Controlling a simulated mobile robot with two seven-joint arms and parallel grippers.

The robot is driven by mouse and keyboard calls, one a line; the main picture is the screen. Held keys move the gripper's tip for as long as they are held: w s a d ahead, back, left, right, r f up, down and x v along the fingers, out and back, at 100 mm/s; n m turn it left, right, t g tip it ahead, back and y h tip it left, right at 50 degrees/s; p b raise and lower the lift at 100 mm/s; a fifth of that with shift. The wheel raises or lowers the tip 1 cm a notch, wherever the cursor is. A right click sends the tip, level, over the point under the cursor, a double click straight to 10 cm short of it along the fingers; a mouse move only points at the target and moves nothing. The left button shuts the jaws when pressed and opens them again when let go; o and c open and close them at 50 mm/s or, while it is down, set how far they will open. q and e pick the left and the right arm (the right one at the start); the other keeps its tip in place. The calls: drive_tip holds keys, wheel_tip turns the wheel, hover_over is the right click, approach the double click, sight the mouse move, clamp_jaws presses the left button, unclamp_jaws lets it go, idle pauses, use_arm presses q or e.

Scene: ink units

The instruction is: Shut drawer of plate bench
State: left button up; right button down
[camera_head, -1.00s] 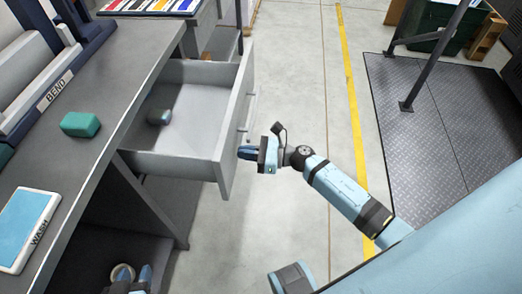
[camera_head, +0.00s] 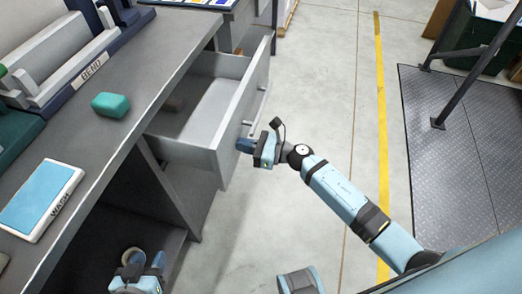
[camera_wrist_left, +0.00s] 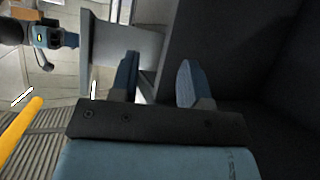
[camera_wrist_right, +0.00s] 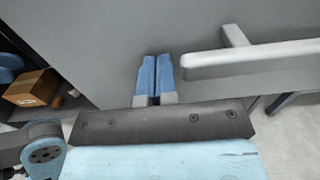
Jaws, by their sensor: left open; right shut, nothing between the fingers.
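The grey drawer (camera_head: 208,107) of the plate bench (camera_head: 122,115) stands partly open, its front panel out over the floor. A bar handle (camera_head: 257,108) is on its front; the handle also shows in the right wrist view (camera_wrist_right: 250,58). My right gripper (camera_head: 240,145) is shut and empty, its fingertips at the front panel near its closer end, beside the handle. In the right wrist view the fingertips (camera_wrist_right: 154,58) point at the grey panel; exact contact is hard to tell. My left gripper (camera_head: 143,256) is open and empty, low beside the bench, below the drawer.
On the bench top are a green block (camera_head: 110,105), a blue pad marked WASH (camera_head: 40,197) and a fixture marked BEND (camera_head: 70,65). The floor to the right is open up to a dark metal mat (camera_head: 470,145).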

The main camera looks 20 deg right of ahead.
drive_tip(key=b+x, duration=0.2)
drive_tip(key=x, duration=0.5)
drive_tip(key=b+x, duration=0.2)
drive_tip(key=x, duration=0.5)
drive_tip(key=shift+w+a+f, duration=0.1)
drive_tip(key=shift+f, duration=0.1)
drive_tip(key=b+x, duration=0.2)
drive_tip(key=x, duration=0.3)
drive_tip(key=shift+w+a, duration=0.15)
drive_tip(key=shift+a, duration=0.05)
drive_tip(key=shift+w+a+r+b, duration=0.15)
drive_tip(key=shift+w+a+b, duration=0.15)
drive_tip(key=shift+w+a, duration=0.1)
drive_tip(key=shift+r, duration=0.15)
use_arm(q)
drive_tip(key=w+d+r+t+h, duration=0.2)
drive_tip(key=d+r+t, duration=0.1)
drive_tip(key=r, duration=0.2)
drive_tip(key=shift+w+d+r+t, duration=0.15)
drive_tip(key=shift+d+r+t, duration=0.1)
drive_tip(key=shift+d+t, duration=0.05)
use_arm(e)
drive_tip(key=shift+a+r, duration=0.1)
drive_tip(key=shift+r, duration=0.1)
